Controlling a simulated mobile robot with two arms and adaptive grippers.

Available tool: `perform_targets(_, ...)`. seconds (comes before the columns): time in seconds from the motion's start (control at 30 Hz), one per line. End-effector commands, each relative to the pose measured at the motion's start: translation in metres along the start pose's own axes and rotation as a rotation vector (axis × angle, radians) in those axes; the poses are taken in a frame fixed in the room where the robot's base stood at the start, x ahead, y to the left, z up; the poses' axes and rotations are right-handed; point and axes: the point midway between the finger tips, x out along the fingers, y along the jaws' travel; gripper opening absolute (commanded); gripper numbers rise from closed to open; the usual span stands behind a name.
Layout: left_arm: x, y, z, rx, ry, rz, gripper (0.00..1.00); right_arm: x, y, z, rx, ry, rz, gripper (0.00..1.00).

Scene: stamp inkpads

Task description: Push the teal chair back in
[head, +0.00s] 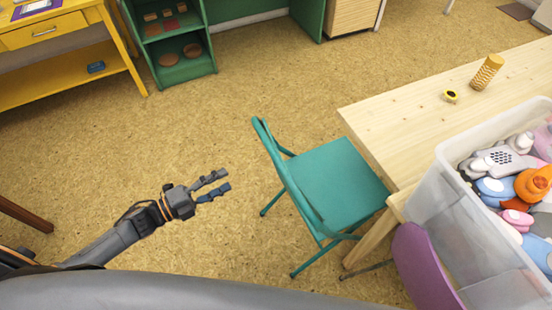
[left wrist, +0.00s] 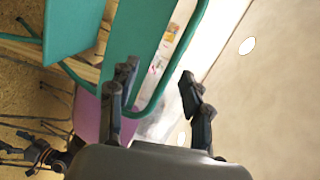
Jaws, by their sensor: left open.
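The teal chair (head: 335,182) stands in the middle of the head view, its seat toward the wooden table (head: 400,124) and its backrest toward my left gripper. The front of its seat is close to the table's left edge. My left gripper (head: 222,183) is open and empty, left of the backrest and apart from it. In the left wrist view the teal backrest (left wrist: 140,45) fills the upper left, beyond the open fingers (left wrist: 160,88).
A purple chair (head: 425,265) stands right of the teal chair. The floor (head: 190,120) left of the chair is clear.

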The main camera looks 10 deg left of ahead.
Motion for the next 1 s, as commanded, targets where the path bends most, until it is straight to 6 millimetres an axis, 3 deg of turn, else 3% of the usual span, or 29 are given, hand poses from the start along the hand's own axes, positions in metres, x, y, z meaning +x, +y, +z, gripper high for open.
perform_targets(0.03, 0.001, -0.014, -0.010, 0.051, 0.053, -0.018, 0.49, 0.000, 0.000, 0.002, 0.000, -0.003, 0.000, 0.73)
perform_targets(0.13, 0.002, -0.029, -0.024, 0.112, 0.119, -0.047, 0.49, 0.000, -0.008, 0.004, 0.004, -0.007, -0.009, 0.73)
perform_targets(0.27, 0.011, -0.035, -0.031, 0.134, 0.146, -0.061, 0.49, 0.000, -0.026, 0.006, 0.006, -0.009, -0.031, 0.73)
perform_targets(0.4, 0.037, -0.037, -0.034, 0.133, 0.144, -0.064, 0.49, 0.002, -0.038, 0.005, 0.005, -0.008, -0.045, 0.73)
perform_targets(0.8, 0.130, -0.040, -0.047, 0.130, 0.141, -0.062, 0.49, 0.013, -0.016, 0.005, 0.006, -0.007, -0.019, 0.73)
perform_targets(1.0, 0.156, -0.042, -0.050, 0.129, 0.140, -0.059, 0.49, 0.017, -0.016, 0.005, 0.006, -0.006, -0.018, 0.73)
